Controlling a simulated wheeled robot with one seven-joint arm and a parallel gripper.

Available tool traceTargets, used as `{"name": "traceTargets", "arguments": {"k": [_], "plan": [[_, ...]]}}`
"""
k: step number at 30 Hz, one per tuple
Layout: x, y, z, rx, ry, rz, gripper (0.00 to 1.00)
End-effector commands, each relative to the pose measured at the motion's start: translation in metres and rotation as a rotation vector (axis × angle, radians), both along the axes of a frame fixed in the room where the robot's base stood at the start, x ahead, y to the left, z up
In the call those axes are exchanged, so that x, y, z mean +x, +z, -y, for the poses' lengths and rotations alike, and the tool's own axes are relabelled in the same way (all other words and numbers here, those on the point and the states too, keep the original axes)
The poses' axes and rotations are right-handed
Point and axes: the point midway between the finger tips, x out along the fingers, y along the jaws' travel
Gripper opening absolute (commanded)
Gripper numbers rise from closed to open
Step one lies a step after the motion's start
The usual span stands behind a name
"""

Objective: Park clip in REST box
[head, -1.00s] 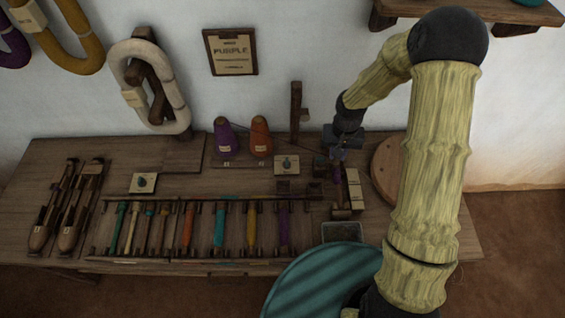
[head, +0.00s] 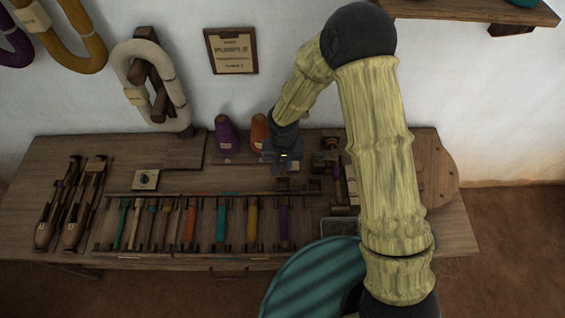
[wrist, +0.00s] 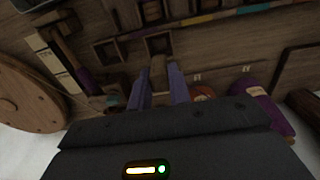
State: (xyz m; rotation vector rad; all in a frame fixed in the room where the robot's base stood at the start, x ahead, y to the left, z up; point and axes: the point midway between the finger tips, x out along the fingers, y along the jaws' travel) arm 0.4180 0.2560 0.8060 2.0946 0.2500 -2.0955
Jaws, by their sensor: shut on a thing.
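My gripper (head: 284,172) is over the back right of the bench, in front of the orange cone. In the wrist view its two purple-lit fingers (wrist: 159,85) are shut on a small brown clip (wrist: 157,69). The clip is mostly hidden by the fingers and too small in the head view to make out. Small open wooden boxes lie just beyond the fingertips: one box (wrist: 158,45) in line with the clip and another box (wrist: 105,51) to its left. I cannot read which is REST, nor tell whether the clip touches a box.
A purple cone (head: 226,134) and an orange cone (head: 258,132) stand behind my gripper. A rack of coloured bobbins (head: 221,224) lies in front. A round wooden disc (head: 436,172) is at the right. Two shuttles (head: 82,205) lie at the left.

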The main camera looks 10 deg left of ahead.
Motion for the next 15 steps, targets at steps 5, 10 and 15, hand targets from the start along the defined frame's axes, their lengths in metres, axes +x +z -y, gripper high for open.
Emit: {"name": "traceTargets", "arguments": {"k": [5, 10, 15], "plan": [[0.0, -0.015, 0.0, 0.0, -0.001, -0.001, 0.0], [0.001, -0.029, 0.001, 0.0, -0.001, 0.0, 0.0], [0.001, -0.042, 0.001, 0.001, -0.003, 0.0, 0.0]]}}
